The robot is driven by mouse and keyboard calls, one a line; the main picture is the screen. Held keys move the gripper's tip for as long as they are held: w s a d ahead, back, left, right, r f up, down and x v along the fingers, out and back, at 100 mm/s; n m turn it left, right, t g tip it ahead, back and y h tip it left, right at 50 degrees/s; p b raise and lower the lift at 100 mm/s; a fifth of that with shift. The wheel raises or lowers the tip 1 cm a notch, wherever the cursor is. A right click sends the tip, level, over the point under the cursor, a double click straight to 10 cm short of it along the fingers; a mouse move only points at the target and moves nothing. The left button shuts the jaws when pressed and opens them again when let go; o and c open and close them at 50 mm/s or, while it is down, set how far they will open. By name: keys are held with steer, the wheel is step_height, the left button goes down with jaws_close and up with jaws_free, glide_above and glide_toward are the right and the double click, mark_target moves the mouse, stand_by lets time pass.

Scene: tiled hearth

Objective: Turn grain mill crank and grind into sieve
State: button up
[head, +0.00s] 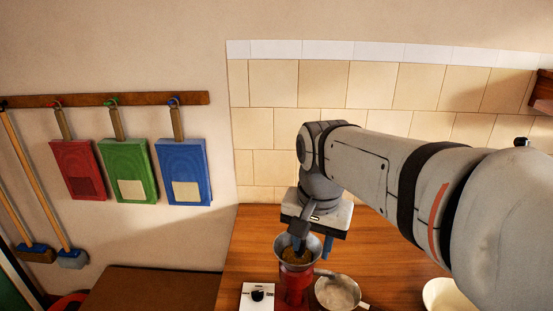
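The grain mill (295,285) is red with a grey metal hopper and stands at the front of the wooden counter. Brown grain shows in the hopper. A round, shallow metal sieve (338,292) with a handle and a pale inside sits just right of the mill. My gripper (312,244) points down at the hopper's back rim, and a dark finger overlaps the hopper in the picture. A blue-grey piece hangs at the gripper's right side; I cannot tell if it is a finger or the crank. The crank is not clearly visible, and finger closure is unclear.
A white box with a black mark (257,296) stands left of the mill. Red, green and blue boards hang on the wall rack (150,99). The counter's left back (255,235) is clear.

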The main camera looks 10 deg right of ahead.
steer(key=w+a+r+m+g, duration=0.1)
steer(key=w+r+m, duration=0.35)
steer(key=r, duration=0.35)
steer(key=shift+m, duration=0.35)
steer(key=f+b, duration=0.2)
steer(key=f, duration=0.1)
steer(key=f+b, duration=0.2)
steer(key=f, duration=0.1)
steer(key=f+b, duration=0.2)
steer(key=f, duration=0.1)
steer(key=shift+s+a+b, duration=0.1)
steer(key=shift+s+b, duration=0.25)
steer(key=shift+s, duration=0.05)
